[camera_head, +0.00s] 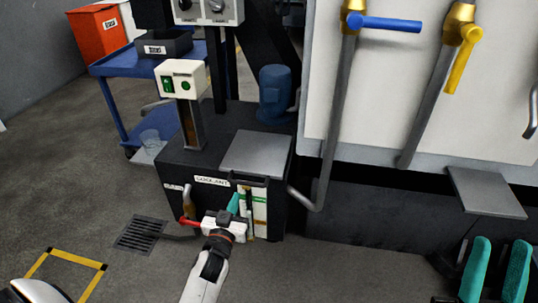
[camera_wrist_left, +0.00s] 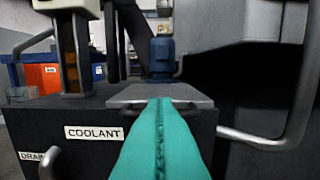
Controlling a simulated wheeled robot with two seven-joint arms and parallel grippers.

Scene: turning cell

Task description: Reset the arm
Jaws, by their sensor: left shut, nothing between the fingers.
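My left gripper (camera_head: 233,203) is in front of the dark coolant tank (camera_head: 180,165), close to its front face. Its teal fingers are pressed together with nothing between them, as the left wrist view (camera_wrist_left: 160,140) also shows. Seen from the wrist, the fingers point at the tank's front, below the grey lid (camera_wrist_left: 158,93). My right gripper (camera_head: 496,270) shows at the lower right edge, its two teal fingers apart and empty; its lower part is cut off by the frame.
A drain valve with a red handle (camera_head: 188,222) is just left of my left gripper. A bent grey pipe (camera_head: 325,170) and a grey shelf plate (camera_head: 487,192) stand to the right. A floor grate (camera_head: 141,234) and a blue cart (camera_head: 115,68) are on the left. The left floor is mostly clear.

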